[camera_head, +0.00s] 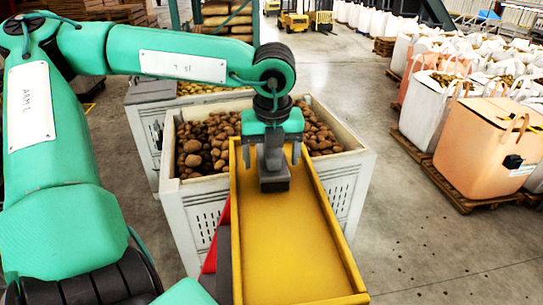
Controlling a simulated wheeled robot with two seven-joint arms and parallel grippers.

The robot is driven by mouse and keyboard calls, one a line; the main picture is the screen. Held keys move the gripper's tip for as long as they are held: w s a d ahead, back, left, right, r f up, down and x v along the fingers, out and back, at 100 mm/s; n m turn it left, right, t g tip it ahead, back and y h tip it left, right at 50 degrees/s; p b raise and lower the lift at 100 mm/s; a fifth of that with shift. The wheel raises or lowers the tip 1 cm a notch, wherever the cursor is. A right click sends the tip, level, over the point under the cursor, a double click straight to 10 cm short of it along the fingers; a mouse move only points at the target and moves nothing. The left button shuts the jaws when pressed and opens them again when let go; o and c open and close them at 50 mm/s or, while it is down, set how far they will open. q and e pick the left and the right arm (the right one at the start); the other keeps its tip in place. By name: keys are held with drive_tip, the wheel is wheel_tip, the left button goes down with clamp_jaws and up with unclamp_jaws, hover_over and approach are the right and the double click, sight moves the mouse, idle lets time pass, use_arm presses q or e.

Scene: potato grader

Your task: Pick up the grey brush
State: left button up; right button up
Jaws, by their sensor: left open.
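The grey brush (274,184) stands at the far end of the yellow tray (290,255), with its dark block low and a narrower part rising from it. My left gripper (271,154) is directly above it, pointing down. Its two fingers are spread wide, one on each side of the brush's upper part, with gaps showing between. The top of the brush is hidden under the gripper's body. My right gripper is out of view.
A pale crate (348,182) full of potatoes (207,139) stands behind and beneath the tray. The tray has raised side walls. White and orange sacks (490,145) stand on pallets at the right, with open concrete floor (425,235) between.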

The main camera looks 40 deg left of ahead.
use_arm(q)
drive_tip(key=shift+d, duration=0.1)
drive_tip(key=c, duration=1.2)
drive_tip(key=shift+o, duration=0.2)
drive_tip(key=shift+r, duration=0.15)
